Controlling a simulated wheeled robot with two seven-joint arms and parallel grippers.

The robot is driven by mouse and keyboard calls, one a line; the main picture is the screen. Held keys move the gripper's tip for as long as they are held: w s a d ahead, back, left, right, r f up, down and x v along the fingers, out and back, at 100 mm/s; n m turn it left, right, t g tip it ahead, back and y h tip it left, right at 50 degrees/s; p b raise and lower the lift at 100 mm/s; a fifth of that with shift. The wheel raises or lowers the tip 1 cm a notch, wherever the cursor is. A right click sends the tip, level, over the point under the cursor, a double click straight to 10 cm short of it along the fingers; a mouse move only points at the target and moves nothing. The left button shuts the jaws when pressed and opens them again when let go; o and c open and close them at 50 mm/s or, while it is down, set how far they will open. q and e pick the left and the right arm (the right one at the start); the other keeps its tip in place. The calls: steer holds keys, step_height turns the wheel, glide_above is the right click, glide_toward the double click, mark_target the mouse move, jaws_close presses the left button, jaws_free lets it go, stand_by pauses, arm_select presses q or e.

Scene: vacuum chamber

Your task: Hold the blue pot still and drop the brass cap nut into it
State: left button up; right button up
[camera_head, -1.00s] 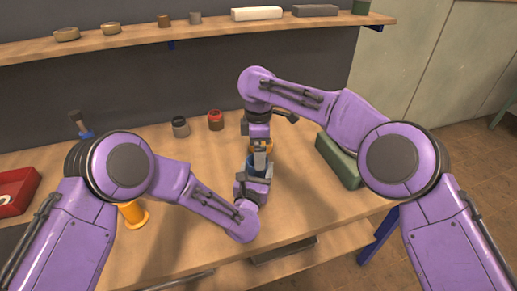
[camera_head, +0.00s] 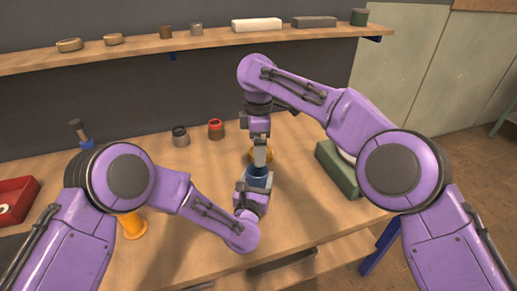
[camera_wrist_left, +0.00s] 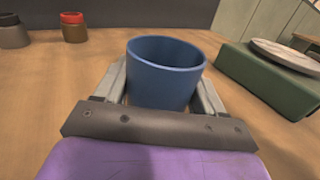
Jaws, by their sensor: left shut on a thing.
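The blue pot (camera_head: 258,178) stands upright near the middle of the workbench. My left gripper (camera_wrist_left: 165,88) is shut on it, a finger on each side, and the pot's open rim (camera_wrist_left: 166,46) shows large in the left wrist view. The inside of the pot shows only in part, and I see no nut in it. My right gripper (camera_head: 260,157) points down just above and behind the pot in the head view. A brass-coloured thing (camera_head: 265,156) shows partly behind its fingers. I cannot tell whether it is the cap nut or whether the fingers hold it.
A green box (camera_head: 337,170) stands to the right with a pale round thing on it.

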arm_select(q)
steer(key=o, duration=1.1)
steer(key=shift+o, duration=0.2)
steer(key=v, duration=1.2)
